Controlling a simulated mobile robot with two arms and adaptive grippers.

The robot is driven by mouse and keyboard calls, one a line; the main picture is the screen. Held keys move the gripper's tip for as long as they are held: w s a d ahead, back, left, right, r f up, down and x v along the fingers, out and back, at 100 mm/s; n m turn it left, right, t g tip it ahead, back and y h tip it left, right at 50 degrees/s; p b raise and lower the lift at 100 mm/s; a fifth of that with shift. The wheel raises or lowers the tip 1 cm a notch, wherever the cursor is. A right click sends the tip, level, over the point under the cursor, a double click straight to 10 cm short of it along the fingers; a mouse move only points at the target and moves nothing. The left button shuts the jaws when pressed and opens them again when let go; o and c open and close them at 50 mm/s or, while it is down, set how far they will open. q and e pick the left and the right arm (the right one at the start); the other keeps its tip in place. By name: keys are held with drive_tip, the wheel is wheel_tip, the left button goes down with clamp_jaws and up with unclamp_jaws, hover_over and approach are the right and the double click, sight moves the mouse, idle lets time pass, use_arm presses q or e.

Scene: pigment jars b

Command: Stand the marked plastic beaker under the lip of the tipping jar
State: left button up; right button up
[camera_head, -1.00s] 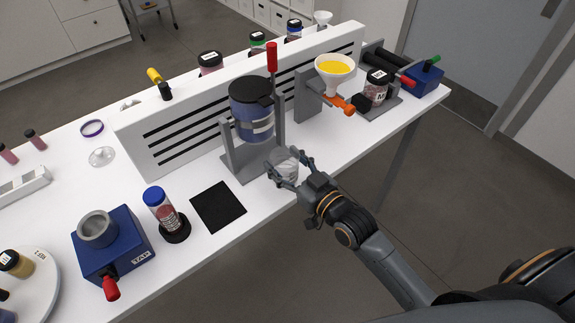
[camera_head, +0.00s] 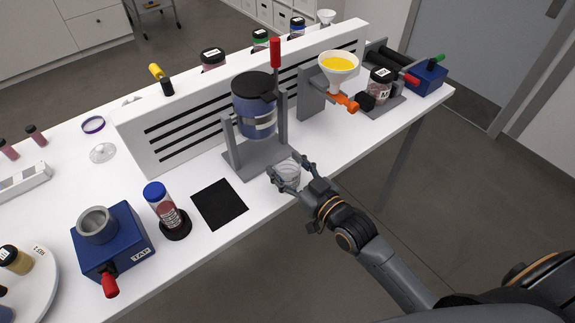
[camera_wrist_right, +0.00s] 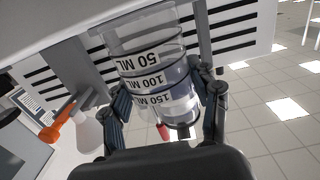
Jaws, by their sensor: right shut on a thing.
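The tipping jar (camera_head: 254,108), blue with a black top, sits upright in a grey stand (camera_head: 242,158) with a red-topped lever (camera_head: 275,54). My right gripper (camera_head: 288,172) is shut on the clear marked beaker (camera_head: 288,180), just in front of the stand's base near the table's front edge. The wrist view looks upside down; there the beaker (camera_wrist_right: 148,65) shows its 50, 100 and 150 ML marks between the fingers of my right gripper (camera_wrist_right: 160,100). The beaker looks upright and empty. I cannot tell whether it touches the table. My left gripper is not in view.
A black mat (camera_head: 219,204) lies left of the beaker. A slotted white panel (camera_head: 190,128) stands behind the stand. A yellow-filled funnel (camera_head: 338,68) with an orange lever (camera_head: 344,103) is to the right. A blue-capped bottle (camera_head: 160,205) and blue TAP box (camera_head: 125,250) stand left.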

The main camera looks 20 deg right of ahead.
sight(280, 161)
drive_tip(key=shift+w+a, duration=0.15)
drive_tip(key=shift+w, duration=0.2)
idle(0.3)
drive_tip(key=shift+x, duration=1.1)
drive_tip(key=shift+r, duration=0.1)
drive_tip(key=shift+f, duration=0.25)
drive_tip(key=o, duration=1.1)
drive_tip(key=shift+c, duration=0.2)
drive_tip(key=v, duration=1.2)
